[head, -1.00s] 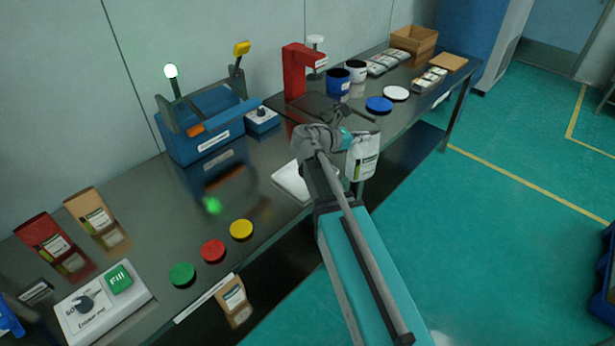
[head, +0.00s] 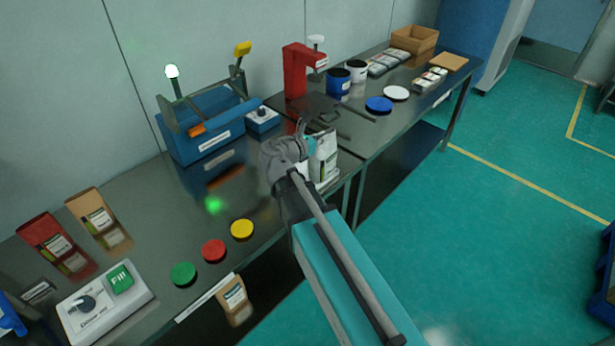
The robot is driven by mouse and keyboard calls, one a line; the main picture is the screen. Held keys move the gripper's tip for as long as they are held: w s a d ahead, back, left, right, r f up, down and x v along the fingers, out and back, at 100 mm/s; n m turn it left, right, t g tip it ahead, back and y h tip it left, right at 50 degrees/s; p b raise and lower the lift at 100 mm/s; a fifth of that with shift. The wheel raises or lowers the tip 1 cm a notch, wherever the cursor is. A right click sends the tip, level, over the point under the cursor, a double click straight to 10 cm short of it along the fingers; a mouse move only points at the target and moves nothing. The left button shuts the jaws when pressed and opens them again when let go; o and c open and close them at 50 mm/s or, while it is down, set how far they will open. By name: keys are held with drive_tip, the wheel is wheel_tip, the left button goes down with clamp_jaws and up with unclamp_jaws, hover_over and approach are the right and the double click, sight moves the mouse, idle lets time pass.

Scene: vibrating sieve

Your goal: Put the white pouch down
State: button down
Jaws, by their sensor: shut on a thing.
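The white pouch (head: 326,160) is upright at the front part of the bench, with its green-marked label partly showing. My gripper (head: 305,147) is shut on the pouch from its left side. The gripper and wrist hide part of the pouch, and its fingertips are hard to make out. I cannot tell whether the pouch's bottom touches the surface below it.
A red press (head: 298,72) stands behind. Green, red (head: 213,250) and yellow discs lie on the bench. Bare bench top (head: 165,215) shows at left.

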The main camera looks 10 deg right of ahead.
drive_tip(key=shift+w, duration=0.1)
drive_tip(key=w+a+f+b, duration=0.2)
drive_tip(key=w+f+b, duration=0.7)
drive_tip(key=w, duration=0.3)
drive_tip(key=shift+w+a, duration=0.2)
drive_tip(key=shift+w, duration=0.2)
drive_tip(key=shift+w+a+f+b, duration=0.1)
drive_tip(key=shift+w+f+b, duration=0.1)
drive_tip(key=shift+f+b, duration=0.85)
drive_tip(key=shift+w+f+b, duration=0.2)
drive_tip(key=shift+f+b, duration=0.75)
drive_tip(key=shift+b, duration=0.05)
drive_tip(key=shift+f, duration=0.2)
